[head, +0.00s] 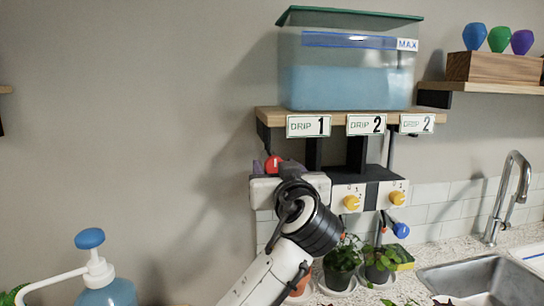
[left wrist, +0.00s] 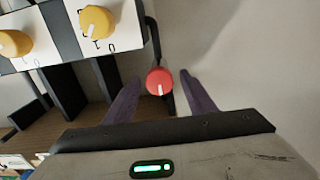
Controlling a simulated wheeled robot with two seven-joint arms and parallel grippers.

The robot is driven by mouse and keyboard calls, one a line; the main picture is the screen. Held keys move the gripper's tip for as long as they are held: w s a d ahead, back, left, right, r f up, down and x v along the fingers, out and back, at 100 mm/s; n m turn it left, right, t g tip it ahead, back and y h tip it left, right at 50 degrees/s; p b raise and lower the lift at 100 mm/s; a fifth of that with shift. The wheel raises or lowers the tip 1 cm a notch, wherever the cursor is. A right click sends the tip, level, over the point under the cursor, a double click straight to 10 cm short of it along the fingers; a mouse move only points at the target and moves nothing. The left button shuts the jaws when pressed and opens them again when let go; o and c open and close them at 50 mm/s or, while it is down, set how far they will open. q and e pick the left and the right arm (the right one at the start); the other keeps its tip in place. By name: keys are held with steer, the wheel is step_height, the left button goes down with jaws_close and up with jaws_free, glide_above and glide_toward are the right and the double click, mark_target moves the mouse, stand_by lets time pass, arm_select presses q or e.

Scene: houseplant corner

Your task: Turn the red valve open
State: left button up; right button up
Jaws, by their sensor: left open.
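The red valve (head: 272,163) is a small round knob under the left end of the wooden shelf, partly hidden by my left gripper in the head view. The left wrist view shows its red face (left wrist: 159,78) with a white mark pointing to the bottom of the picture. My left gripper (head: 280,165) is open. In the left wrist view its two dark purple fingers stand on either side of the red valve, with gaps on both sides. Whether the fingertips reach past the knob is hard to tell. My right gripper is not in view.
Yellow knobs (head: 351,203) sit on white panels right of my gripper, with a blue valve (head: 401,230) lower right. A water tank (head: 345,85) stands on the shelf (head: 275,117) above. Potted plants (head: 342,276), a sink (head: 485,283) and a pump bottle (head: 105,290) are below.

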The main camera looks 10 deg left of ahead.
mark_target(272, 161)
arm_select(q)
steer(key=p+x, duration=0.1)
steer(key=x, duration=0.3)
steer(key=shift+w, duration=0.15)
steer(key=shift+w+a, duration=0.2)
steer(key=shift+w, duration=0.25)
steer(key=shift+w+f, duration=0.1)
steer(key=c, duration=1)
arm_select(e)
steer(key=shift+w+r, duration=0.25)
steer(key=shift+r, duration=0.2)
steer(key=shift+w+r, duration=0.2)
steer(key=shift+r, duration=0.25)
